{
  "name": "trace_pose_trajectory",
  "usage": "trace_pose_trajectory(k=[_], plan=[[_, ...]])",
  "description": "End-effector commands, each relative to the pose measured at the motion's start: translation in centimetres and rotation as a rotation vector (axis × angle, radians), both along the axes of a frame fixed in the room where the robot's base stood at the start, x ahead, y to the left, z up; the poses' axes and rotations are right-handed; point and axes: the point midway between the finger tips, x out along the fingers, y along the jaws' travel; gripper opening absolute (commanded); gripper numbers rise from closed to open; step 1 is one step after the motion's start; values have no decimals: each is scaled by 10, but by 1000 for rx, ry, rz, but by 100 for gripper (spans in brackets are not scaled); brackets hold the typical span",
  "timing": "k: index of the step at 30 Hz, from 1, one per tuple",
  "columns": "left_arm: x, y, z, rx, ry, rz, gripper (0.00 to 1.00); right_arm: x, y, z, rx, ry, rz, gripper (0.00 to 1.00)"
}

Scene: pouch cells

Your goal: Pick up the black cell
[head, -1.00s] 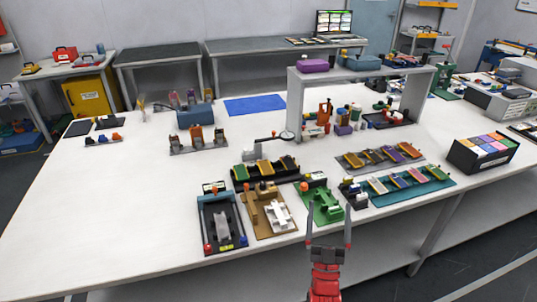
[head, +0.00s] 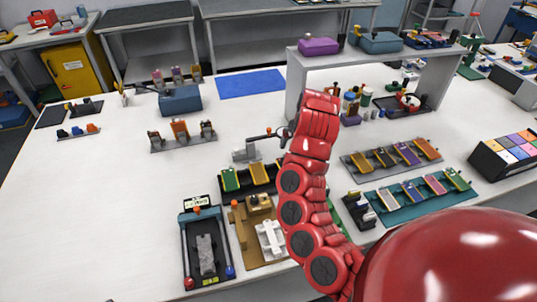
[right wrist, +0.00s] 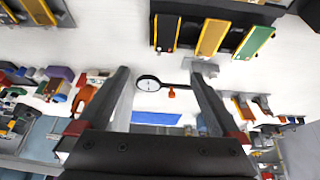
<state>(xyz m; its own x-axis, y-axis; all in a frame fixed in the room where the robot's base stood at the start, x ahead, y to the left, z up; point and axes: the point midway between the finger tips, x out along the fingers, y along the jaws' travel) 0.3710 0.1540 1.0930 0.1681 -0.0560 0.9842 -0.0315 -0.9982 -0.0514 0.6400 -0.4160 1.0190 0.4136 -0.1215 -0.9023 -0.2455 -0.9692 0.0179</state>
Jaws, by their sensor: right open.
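The black cell (right wrist: 167,33) has yellow edging. In the right wrist view it leans in a dark rack (right wrist: 233,12) at the top, beside a yellow cell (right wrist: 212,38) and a green cell (right wrist: 253,42). In the head view the green cell (head: 230,180) and yellow cell (head: 259,173) show in the rack; my right arm covers much of its right end, around the black cell. My right gripper (right wrist: 160,75) is open and empty, with the black cell beyond its fingertips. Its fingers are hidden in the head view. My left gripper is not in view.
A magnifier on an arm (right wrist: 149,84) shows between my right fingers in the wrist view. A raised shelf (head: 400,60) stands behind right. A grey rack (head: 360,166) and a teal rack (head: 402,212) hold more cells.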

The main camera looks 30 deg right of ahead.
Motion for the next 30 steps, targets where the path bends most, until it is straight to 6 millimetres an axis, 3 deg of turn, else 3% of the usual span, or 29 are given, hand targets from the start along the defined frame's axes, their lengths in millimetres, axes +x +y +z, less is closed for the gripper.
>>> trace_pose_trajectory(k=[5,14,23,24,30], plan=[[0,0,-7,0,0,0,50,-14,3,0,33,53,12,100],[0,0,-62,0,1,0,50,5,0,-52,29,54,14,100],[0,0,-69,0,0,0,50,22,-4,-90,31,53,12,100],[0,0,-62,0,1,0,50,23,-6,-91,34,58,10,100],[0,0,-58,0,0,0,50,29,-5,-107,36,54,12,100]])
